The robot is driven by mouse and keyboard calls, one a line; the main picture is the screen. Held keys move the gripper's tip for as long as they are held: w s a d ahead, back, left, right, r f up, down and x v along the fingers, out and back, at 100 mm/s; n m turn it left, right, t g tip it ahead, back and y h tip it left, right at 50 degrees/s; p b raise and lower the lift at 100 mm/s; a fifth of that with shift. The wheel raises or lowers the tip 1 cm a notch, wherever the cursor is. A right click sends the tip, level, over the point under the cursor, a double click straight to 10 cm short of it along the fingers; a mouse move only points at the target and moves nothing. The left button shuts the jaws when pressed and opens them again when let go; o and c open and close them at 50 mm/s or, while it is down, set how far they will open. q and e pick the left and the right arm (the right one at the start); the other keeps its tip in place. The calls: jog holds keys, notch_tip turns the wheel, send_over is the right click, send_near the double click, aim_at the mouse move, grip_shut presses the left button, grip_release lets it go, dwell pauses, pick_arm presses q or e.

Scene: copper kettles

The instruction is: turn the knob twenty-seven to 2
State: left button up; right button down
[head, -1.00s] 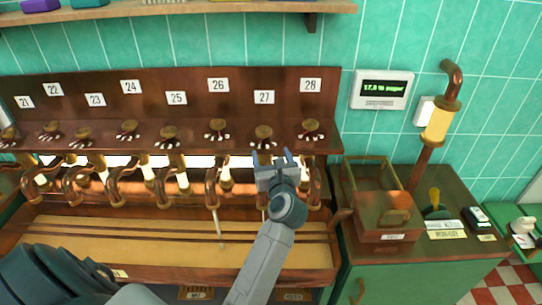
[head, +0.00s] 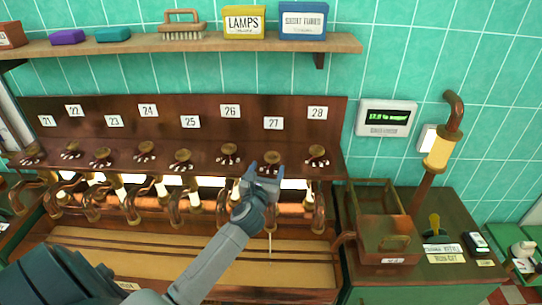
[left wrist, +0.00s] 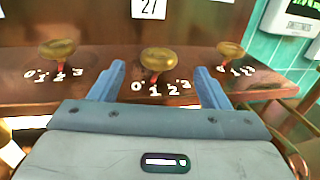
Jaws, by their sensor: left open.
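Knob twenty-seven (head: 272,158) is a brass knob on the dark wooden panel, below the plate marked 27 (head: 273,123). In the left wrist view the knob (left wrist: 158,58) sits centred, with white numerals 0 to 3 below it. Its red pointer appears to point at or near 1. My left gripper (head: 266,173) is open and empty. Its fingers (left wrist: 158,70) stand on either side of the knob in the wrist view, apart from it as far as I can tell. My right gripper is not in view.
Similar knobs stand close by: twenty-six (head: 229,151) to the left and twenty-eight (head: 317,153) to the right. Copper pipes and taps line the front below. A shelf (head: 190,45) hangs above. A wooden caddy (head: 385,238) stands to the right.

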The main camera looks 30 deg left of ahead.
aim_at(276, 160)
pick_arm(q)
jog(key=p+x, duration=0.1)
jog(key=x, duration=0.3)
jog(key=shift+w+a, duration=0.15)
jog(key=shift+a, duration=0.05)
jog(key=shift+w+a, duration=0.1)
jog(key=shift+w, duration=0.5)
jog(key=c, duration=1)
jog(key=shift+f+n+g+y+b, duration=0.2)
jog(key=shift+n+g+y+b, duration=0.3)
jog(key=shift+n+y+b, duration=0.45)
jog(key=n+g+y+b, duration=0.1)
jog(key=y+b, duration=0.1)
jog(key=n+g+y+b, duration=0.2)
jog(key=d+n+g+y+b, duration=0.1)
jog(key=y+b, duration=0.1)
jog(key=shift+w+f+g+b, duration=0.1)
jog(key=shift+w+g+b, duration=0.2)
jog(key=shift+w+b, duration=0.05)
jog(key=shift+r+n+g+y+b, duration=0.25)
jog(key=shift+n+g+y+b, duration=0.3)
jog(key=shift+n+g+b, duration=0.35)
